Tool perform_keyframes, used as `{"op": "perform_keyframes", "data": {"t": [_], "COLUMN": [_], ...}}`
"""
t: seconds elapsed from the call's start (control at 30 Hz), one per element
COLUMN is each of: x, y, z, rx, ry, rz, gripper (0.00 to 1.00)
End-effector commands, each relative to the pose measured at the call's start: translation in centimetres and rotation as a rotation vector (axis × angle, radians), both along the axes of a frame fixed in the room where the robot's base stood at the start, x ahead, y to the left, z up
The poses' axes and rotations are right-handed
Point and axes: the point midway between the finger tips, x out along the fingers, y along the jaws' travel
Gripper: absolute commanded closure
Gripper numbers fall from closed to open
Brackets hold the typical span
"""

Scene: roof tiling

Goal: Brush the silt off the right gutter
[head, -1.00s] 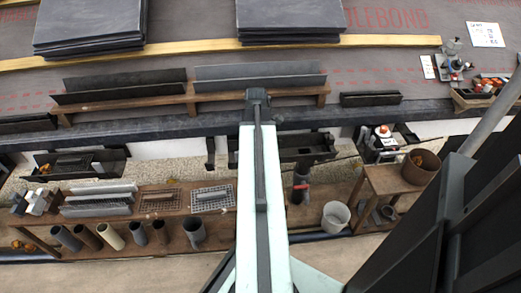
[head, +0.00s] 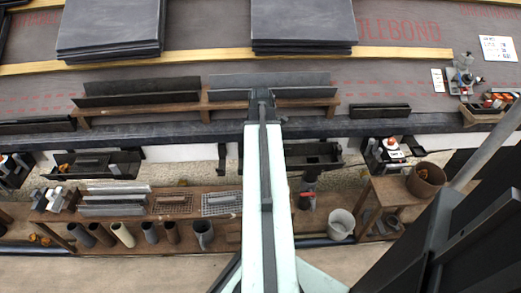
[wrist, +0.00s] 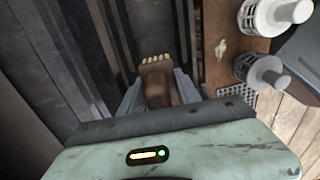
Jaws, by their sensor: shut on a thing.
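My gripper (wrist: 157,88) is shut on a brush (wrist: 156,92) with a brown wooden handle and pale bristle tufts. In the head view my gripper (head: 261,98) is at the arm's far end, over the plank that bears two long troughs; the brush cannot be made out there. The right, lighter grey trough (head: 300,80) runs behind the gripper and is partly hidden. The left trough (head: 137,92) is darker. Below the roof edge hang black gutter lengths, one left (head: 93,165) and one right (head: 324,153), partly behind my arm. I cannot make out silt on any of them.
A wooden bench (head: 150,214) with several tubes and grids stands below the roof edge. A white bucket (head: 341,223) and a brown pot (head: 426,178) are at right. Slate stacks (head: 110,30) lie up the roof. A short dark trough (head: 380,111) lies right of the plank.

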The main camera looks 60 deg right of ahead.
Motion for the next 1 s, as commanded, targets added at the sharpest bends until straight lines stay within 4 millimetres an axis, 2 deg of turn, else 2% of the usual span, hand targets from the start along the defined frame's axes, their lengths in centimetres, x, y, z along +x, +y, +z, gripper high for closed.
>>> {"op": "perform_keyframes", "data": {"t": [0.03, 0.1, 0.47, 0.73, 1.0], "x": [0.0, 0.0, 0.0, 0.0, 0.0], "y": [0.0, 0.0, 0.0, 0.0, 0.0], "z": [1.2, 1.6, 1.7, 4.6, 4.3], "rx": [0.000, 0.000, 0.000, 0.000, 0.000], "ry": [0.000, 0.000, 0.000, 0.000, 0.000], "rz": [0.000, 0.000, 0.000, 0.000, 0.000], "gripper": [0.98, 0.98, 0.98, 0.98, 0.98]}}
